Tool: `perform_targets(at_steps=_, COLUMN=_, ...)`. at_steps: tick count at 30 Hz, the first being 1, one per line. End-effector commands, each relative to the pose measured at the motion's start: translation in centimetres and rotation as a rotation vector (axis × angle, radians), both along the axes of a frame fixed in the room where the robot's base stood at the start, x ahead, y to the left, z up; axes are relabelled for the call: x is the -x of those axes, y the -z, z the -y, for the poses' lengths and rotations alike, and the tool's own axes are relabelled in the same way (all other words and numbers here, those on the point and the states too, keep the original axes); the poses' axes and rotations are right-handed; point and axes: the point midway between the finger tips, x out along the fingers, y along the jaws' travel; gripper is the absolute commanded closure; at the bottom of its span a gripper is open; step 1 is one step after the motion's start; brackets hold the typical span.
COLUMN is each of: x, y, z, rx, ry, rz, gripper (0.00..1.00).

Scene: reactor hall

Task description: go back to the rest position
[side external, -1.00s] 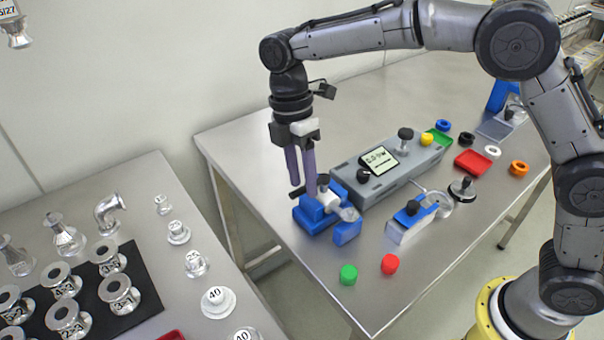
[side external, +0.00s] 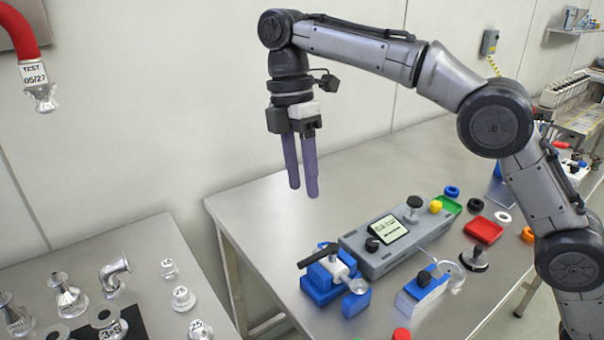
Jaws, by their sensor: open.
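My gripper (side external: 303,190) hangs in the upper middle of the side external view with its two purple fingers pointing down. The fingers are apart and nothing is between them. It is in the air above the back left part of the metal table, clear of everything. Below it and slightly right stands a blue clamp-like fixture (side external: 322,288) with a black handle and a metal fitting.
A grey box with a display (side external: 390,238) stands right of the blue fixture. A blue and white block (side external: 420,293), a red tray (side external: 483,230), a green tray (side external: 447,205) and several coloured rings lie around it. A second table (side external: 185,235) at left holds metal fittings.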

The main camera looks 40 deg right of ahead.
Motion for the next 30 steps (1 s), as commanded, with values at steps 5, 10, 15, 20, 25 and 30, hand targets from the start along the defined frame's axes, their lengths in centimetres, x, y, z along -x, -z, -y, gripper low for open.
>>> perform_targets(at_steps=5, x=0.0, y=-0.3, z=0.0, rx=0.000, ry=0.000, rz=0.001, gripper=0.52)
perform_targets(at_steps=10, x=0.0, y=-0.3, z=0.0, rx=0.000, ry=0.001, rz=0.000, gripper=0.52)
perform_targets(at_steps=15, x=0.1, y=-2.4, z=1.5, rx=-0.017, ry=0.029, rz=0.044, gripper=0.52)
perform_targets(at_steps=20, x=3.2, y=-7.3, z=5.3, rx=-0.040, ry=0.087, rz=0.114, gripper=0.52)
perform_targets(at_steps=25, x=8.2, y=-10.2, z=9.7, rx=-0.048, ry=0.210, rz=0.191, gripper=0.52)
perform_targets(at_steps=30, x=13.3, y=-10.6, z=13.2, rx=-0.055, ry=0.402, rz=0.278, gripper=0.52)
